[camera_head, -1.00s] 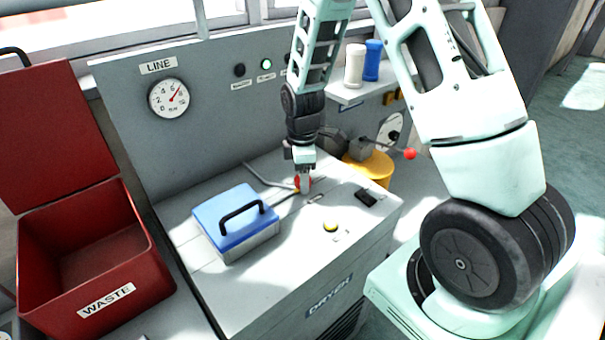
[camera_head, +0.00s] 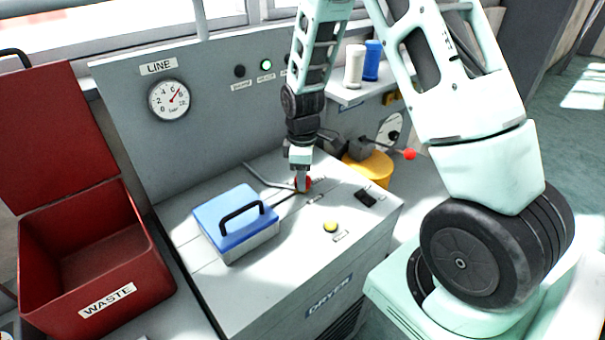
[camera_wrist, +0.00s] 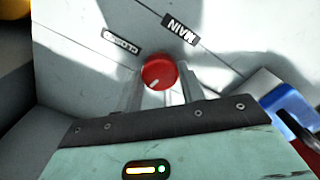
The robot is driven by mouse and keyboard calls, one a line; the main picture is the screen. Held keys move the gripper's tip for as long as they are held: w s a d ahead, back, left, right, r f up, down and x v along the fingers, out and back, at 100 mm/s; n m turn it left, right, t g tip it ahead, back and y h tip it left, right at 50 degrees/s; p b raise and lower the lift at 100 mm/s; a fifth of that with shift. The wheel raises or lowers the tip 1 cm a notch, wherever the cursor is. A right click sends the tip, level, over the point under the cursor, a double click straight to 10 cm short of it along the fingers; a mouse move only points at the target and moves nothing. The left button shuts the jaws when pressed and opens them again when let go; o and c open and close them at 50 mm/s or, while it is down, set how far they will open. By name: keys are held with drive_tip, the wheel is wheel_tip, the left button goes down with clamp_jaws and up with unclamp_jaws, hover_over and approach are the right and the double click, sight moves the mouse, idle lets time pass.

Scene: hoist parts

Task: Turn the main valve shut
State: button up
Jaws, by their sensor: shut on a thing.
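The main valve is a round red knob (camera_wrist: 159,73) with a pale pointer mark, on the top of the grey dryer cabinet. In the head view the red knob (camera_head: 303,184) is partly covered by my fingers. My gripper (camera_head: 300,182) points down with its fingers around the knob and is shut on it. In the wrist view one finger stands on each side of the knob. The pointer mark slants toward the lower left there. A "MAIN" label (camera_wrist: 180,28) and a "CLOSED" label (camera_wrist: 121,43) lie near the knob.
A blue-lidded box (camera_head: 236,222) with a black handle stands left of the knob. A yellow button (camera_head: 330,227) and a black switch (camera_head: 366,199) are at its right. A red waste bin (camera_head: 95,270) stands at left. A gauge (camera_head: 169,98) is on the back panel.

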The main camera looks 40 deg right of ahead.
drive_tip(key=m, duration=0.4)
drive_tip(key=shift+m+p, duration=0.3)
drive_tip(key=shift+p, duration=0.05)
drive_tip(key=m, duration=0.3)
drive_tip(key=shift+m+p, duration=0.35)
drive_tip(key=shift+m, duration=0.05)
drive_tip(key=m, duration=0.3)
drive_tip(key=shift+p, duration=0.35)
drive_tip(key=shift+w+m+p, duration=0.1)
drive_tip(key=shift+m+p, duration=0.3)
drive_tip(key=shift+m, duration=1.7)
drive_tip(key=o, duration=1)
drive_tip(key=shift+r, duration=0.1)
wheel_tip(320, 180, up, 17)
drive_tip(key=shift+r+b, duration=0.15)
drive_tip(key=shift+b, duration=0.2)
